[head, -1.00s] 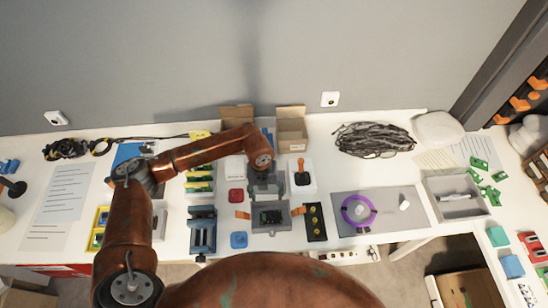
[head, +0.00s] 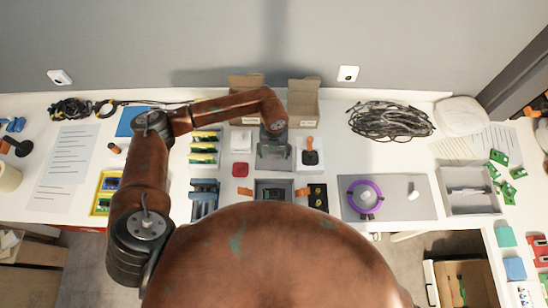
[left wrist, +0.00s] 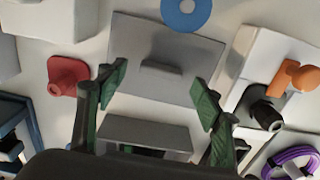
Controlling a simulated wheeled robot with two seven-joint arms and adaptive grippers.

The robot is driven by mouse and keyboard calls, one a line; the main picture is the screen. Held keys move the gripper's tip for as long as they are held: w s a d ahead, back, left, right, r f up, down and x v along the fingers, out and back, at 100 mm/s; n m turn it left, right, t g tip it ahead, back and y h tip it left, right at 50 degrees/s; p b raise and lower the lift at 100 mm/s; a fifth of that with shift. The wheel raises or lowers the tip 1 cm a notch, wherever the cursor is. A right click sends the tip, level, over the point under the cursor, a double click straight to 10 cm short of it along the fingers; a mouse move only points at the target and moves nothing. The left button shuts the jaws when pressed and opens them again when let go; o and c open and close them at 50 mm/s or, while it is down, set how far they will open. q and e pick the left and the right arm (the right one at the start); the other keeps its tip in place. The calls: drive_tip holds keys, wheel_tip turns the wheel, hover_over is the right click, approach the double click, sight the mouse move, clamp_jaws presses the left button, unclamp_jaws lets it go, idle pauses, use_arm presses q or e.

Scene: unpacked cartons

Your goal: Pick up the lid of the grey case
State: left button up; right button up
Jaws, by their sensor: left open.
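The grey lid (left wrist: 150,85) is a flat plate with a raised bar handle (left wrist: 160,68) across its middle. It lies on the white table behind the case; in the head view the lid (head: 268,162) is partly covered by my gripper. The open grey case (head: 258,184) stands nearer to me, with a dark and green item inside and its front cut off by my body. My left gripper (left wrist: 160,95) is open and empty. Its green-padded fingers are spread above the lid, apart from the handle. My right gripper is not in view.
A red piece (left wrist: 68,76) lies left of the lid. A white block with an orange-handled tool (head: 310,150) stands close on its right. A blue ring (left wrist: 186,12) lies behind it. Open cardboard boxes (head: 303,100) stand by the wall. A purple ring (head: 364,195) lies on a grey mat.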

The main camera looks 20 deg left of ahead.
use_arm(q)
drive_tip(key=shift+s+f, duration=0.1)
drive_tip(key=shift+f, duration=0.7)
drive_tip(key=shift+r, duration=0.1)
drive_tip(key=c, duration=1.3)
